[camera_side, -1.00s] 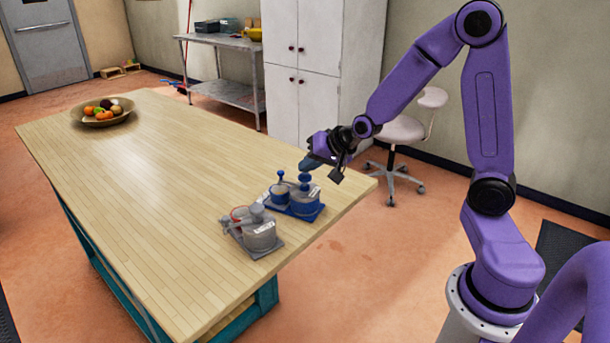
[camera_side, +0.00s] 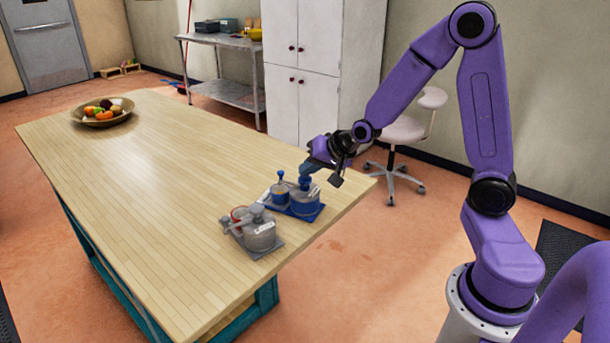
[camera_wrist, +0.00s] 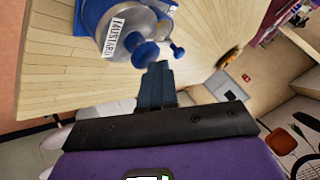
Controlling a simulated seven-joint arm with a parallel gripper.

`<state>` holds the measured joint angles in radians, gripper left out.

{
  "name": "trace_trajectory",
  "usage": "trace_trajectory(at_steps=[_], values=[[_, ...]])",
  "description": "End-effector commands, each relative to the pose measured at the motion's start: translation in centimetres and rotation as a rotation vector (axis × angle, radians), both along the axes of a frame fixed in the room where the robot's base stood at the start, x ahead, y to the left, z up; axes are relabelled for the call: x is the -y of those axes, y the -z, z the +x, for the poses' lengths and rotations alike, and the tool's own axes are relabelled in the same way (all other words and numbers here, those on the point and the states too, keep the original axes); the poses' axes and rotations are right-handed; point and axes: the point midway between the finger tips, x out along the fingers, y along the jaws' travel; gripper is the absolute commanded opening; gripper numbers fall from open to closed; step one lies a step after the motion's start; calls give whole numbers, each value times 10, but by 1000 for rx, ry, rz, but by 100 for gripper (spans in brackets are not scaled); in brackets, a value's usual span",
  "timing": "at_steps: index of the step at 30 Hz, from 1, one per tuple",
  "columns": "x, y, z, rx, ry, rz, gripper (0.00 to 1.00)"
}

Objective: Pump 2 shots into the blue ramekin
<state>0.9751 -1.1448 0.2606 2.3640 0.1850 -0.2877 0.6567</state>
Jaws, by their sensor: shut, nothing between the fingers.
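A blue tray (camera_side: 303,217) near the table's right end holds a blue-banded jar (camera_side: 305,204) with a blue pump head (camera_side: 304,183). A smaller blue-and-grey vessel (camera_side: 280,195) with a blue knob stands to its left. I cannot tell for sure which piece is the blue ramekin. My gripper (camera_side: 308,171) is shut and empty, pointing down at the larger jar's pump head. They look in contact, but a small gap cannot be ruled out. In the wrist view, the shut fingertips (camera_wrist: 158,72) are close to blue pump parts (camera_wrist: 145,54) beside a label that seems to read mustard.
A fruit bowl (camera_side: 103,118) is at the far left. The middle of the table is clear.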

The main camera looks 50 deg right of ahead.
Motion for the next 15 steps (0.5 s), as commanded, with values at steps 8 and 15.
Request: trace_trajectory(at_steps=[8, 15], values=[[0, 4, -1, -4, 0, 0, 0], [0, 7, -1, -5, -1, 0, 0]])
